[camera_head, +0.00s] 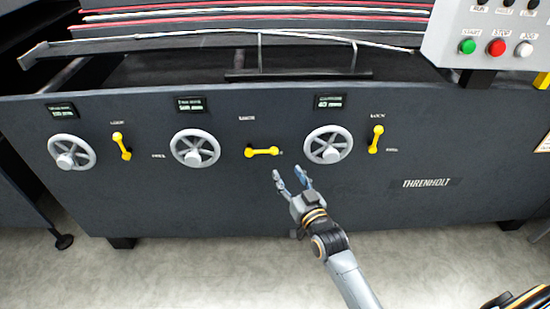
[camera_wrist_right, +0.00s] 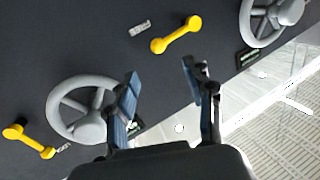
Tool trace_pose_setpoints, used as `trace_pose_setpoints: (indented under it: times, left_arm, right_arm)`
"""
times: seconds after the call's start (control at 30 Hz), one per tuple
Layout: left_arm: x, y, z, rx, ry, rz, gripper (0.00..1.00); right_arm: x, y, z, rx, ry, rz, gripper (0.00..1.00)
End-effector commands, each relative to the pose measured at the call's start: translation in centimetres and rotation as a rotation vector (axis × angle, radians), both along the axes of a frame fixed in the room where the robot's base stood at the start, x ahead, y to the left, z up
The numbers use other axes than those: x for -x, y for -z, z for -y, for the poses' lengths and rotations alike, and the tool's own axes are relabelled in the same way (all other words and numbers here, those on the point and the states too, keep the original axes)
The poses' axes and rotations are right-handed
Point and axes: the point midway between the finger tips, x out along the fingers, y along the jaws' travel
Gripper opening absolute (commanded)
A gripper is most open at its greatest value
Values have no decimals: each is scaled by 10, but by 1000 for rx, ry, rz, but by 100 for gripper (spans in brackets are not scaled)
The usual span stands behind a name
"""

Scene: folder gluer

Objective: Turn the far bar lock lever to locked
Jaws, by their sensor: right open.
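Three yellow levers show on the dark machine front in the head view. The left lever (camera_head: 121,146) and the right lever (camera_head: 376,139) stand nearly upright towards their upper labels. The middle lever (camera_head: 262,151) lies horizontal. The small labels are too blurred to tell which lever is the far bar's. My right gripper (camera_head: 289,173) is open and empty, below and slightly right of the middle lever in the picture, apart from it. In the right wrist view a yellow lever (camera_wrist_right: 176,35) lies beyond the open fingers (camera_wrist_right: 160,70), and another lever (camera_wrist_right: 28,142) is at lower left. My left gripper is out of view.
Grey handwheels (camera_head: 72,152), (camera_head: 195,148) and (camera_head: 328,145) stand out beside the levers, under small displays. A control box (camera_head: 495,40) with green, red and white buttons is at upper right. The panel below the levers is mostly clear.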

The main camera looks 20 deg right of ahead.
Motion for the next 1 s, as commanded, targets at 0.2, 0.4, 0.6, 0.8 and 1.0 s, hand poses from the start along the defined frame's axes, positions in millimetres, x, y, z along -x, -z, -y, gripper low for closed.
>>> trace_pose_setpoints:
  times: [0.2, 0.4, 0.6, 0.8, 1.0]
  left_arm:
    - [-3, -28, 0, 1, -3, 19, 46]
    - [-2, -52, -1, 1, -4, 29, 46]
    - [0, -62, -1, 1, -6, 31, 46]
    - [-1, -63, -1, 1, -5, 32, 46]
    - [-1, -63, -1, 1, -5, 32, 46]
  right_arm:
    - [-49, 1, -3, 0, -1, 2, 52]
    - [-78, 2, -5, 0, 0, 0, 52]
    - [-89, 1, -6, 0, 0, -2, 52]
    - [-90, 1, -6, 0, 0, -2, 52]
    - [-90, 1, -6, 0, 0, -2, 24]
